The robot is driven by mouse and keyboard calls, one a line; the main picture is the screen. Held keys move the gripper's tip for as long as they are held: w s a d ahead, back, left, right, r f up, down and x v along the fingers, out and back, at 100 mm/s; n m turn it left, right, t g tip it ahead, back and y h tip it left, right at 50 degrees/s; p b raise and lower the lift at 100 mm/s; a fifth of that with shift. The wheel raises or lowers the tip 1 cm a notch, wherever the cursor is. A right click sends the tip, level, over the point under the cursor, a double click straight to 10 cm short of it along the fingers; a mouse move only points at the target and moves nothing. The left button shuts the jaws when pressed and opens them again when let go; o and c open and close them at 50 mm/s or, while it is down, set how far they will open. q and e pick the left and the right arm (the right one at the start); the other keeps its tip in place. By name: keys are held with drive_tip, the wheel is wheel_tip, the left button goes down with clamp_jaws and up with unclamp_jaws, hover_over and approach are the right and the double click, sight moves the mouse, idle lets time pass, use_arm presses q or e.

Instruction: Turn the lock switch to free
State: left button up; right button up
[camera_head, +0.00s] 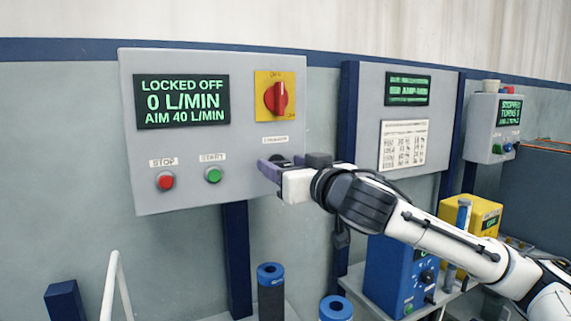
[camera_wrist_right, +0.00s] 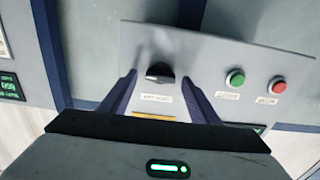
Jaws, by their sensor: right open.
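A grey control panel (camera_head: 215,60) carries a display (camera_head: 182,101) reading "LOCKED OFF, 0 L/MIN, AIM 40 L/MIN". A small black turn switch sits low on its right side, mostly hidden behind my right gripper (camera_head: 274,168) in the head view. The right wrist view shows this black switch (camera_wrist_right: 160,72) with a label beside it that I cannot read. My right gripper (camera_wrist_right: 160,77) is open, its two purple fingers on either side of the switch, with visible gaps. I cannot tell how deep the fingers reach. My left gripper is not in view.
The same panel holds a red rotary handle (camera_head: 276,97) on a yellow plate, a red stop button (camera_head: 166,181) and a green start button (camera_head: 213,175). Another panel (camera_head: 440,90) stands to the right. Below are blue cylinders (camera_head: 270,275) and a blue box (camera_head: 390,270).

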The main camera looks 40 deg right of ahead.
drive_tip(key=shift+c, duration=0.4)
drive_tip(key=c, duration=1)
drive_tip(key=shift+n, duration=0.4)
drive_tip(key=n, duration=0.3)
drive_tip(key=shift+a+n, duration=0.1)
drive_tip(key=shift+n, duration=0.2)
drive_tip(key=n, duration=0.4)
drive_tip(key=shift+n, duration=0.3)
drive_tip(key=n, duration=0.4)
drive_tip(key=shift+a+f, duration=0.1)
drive_tip(key=shift+f, duration=0.05)
drive_tip(key=shift+f+n, duration=0.1)
drive_tip(key=shift+n, duration=2.4)
drive_tip(key=o, duration=1.1)
